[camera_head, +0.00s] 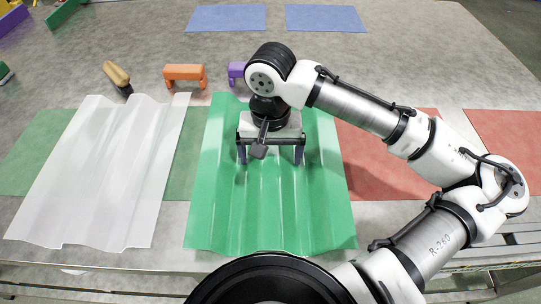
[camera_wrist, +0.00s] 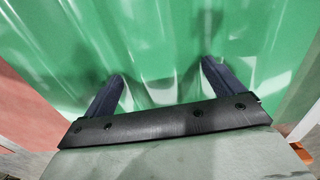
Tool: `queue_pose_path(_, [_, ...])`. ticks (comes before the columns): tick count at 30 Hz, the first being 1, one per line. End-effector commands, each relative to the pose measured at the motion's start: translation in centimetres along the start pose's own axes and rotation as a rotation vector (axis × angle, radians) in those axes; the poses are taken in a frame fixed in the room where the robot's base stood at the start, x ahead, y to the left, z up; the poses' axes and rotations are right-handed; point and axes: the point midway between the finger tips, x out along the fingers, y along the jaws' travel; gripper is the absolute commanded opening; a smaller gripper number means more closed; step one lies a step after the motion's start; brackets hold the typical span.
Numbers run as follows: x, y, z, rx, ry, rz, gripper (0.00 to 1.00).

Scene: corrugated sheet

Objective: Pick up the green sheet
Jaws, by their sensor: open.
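The green sheet (camera_head: 270,205) is corrugated and lies on the table in the middle of the head view, partly hidden by my arm. It also fills most of the wrist view (camera_wrist: 160,45). My gripper (camera_head: 270,160) is over the sheet's middle, pointing down, with its two dark fingers spread wide. In the wrist view my gripper (camera_wrist: 160,85) shows both fingers apart with only green sheet beyond them. It is open and empty. I cannot tell whether the fingertips touch the sheet.
A white corrugated sheet (camera_head: 105,175) lies to the left. An orange block (camera_head: 184,73), a purple block (camera_head: 236,70) and a tan-handled tool (camera_head: 116,74) stand behind the sheets. Red mats (camera_head: 385,180) lie right and blue mats (camera_head: 228,17) at the back. The table between is clear.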

Motion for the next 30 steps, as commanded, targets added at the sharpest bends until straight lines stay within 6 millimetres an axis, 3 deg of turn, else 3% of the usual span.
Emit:
queue_pose_path(2, [0.0, 0.0, 0.0, 0.0, 0.0, 0.0, 0.92])
queue_pose_path(16, [0.0, 0.0, 0.0, 0.0, 0.0, 0.0, 0.31])
queue_pose_path(30, [-1.3, 0.0, 0.0, 0.0, 0.0, -0.001, 0.31])
